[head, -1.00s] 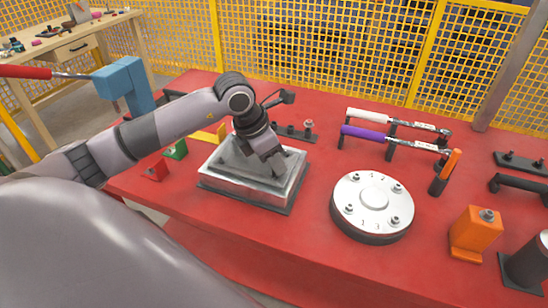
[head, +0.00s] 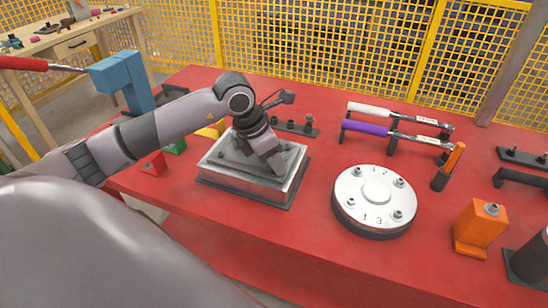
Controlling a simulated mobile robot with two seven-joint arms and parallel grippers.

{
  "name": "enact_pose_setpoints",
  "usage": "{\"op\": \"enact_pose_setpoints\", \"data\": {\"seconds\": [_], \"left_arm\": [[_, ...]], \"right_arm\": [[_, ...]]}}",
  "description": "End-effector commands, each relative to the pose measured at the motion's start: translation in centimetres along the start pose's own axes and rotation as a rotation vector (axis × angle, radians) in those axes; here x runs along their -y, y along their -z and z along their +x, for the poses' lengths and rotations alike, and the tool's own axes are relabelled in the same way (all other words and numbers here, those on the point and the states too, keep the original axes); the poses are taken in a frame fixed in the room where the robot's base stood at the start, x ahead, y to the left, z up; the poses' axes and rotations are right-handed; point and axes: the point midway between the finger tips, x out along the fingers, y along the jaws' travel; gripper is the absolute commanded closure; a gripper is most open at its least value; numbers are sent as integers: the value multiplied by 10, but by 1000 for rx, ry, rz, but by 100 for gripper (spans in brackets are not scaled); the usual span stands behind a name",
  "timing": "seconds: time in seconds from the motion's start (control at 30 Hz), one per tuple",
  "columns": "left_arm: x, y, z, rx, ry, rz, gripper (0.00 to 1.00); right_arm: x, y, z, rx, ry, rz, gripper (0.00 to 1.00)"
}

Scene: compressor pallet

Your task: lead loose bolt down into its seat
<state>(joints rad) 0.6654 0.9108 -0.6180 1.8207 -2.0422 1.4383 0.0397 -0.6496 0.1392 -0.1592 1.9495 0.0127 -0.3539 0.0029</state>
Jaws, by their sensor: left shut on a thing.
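My left gripper (head: 274,163) reaches down over the right part of the silver rectangular block (head: 248,187), with its fingertips close to the block's top. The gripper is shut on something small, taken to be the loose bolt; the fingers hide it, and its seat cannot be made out. The block sits on a dark base plate on the red table. My right gripper is not in view.
Right of the block stands a round silver flange (head: 376,186) with several bolts and numbers. Purple (head: 367,128) and white (head: 377,108) torque wrenches lie on a rack behind. An orange block (head: 480,229) is at right. A blue post (head: 127,78) stands at left.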

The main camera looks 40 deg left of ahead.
Motion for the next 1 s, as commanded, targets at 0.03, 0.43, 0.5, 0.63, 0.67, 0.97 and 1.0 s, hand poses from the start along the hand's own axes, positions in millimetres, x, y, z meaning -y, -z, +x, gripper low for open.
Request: {"op": "enact_pose_setpoints", "data": {"seconds": [0.03, 0.43, 0.5, 0.63, 0.67, 0.97, 1.0], "left_arm": [[0, 1, 2, 0, -1, 0, 94], [0, 2, 5, 0, 0, 0, 94], [0, 2, 6, 0, 0, 0, 94], [0, 3, 6, 0, 0, 0, 94], [0, 3, 6, 0, 0, 0, 94], [-1, 3, 7, -1, -1, -1, 37], [-1, 3, 7, -2, -2, -2, 37]], "right_arm": [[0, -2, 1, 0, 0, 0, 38], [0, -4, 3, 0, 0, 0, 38], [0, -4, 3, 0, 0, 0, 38], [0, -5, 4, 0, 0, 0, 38], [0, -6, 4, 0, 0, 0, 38], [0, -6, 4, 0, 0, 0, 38], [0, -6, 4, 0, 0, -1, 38]]}}
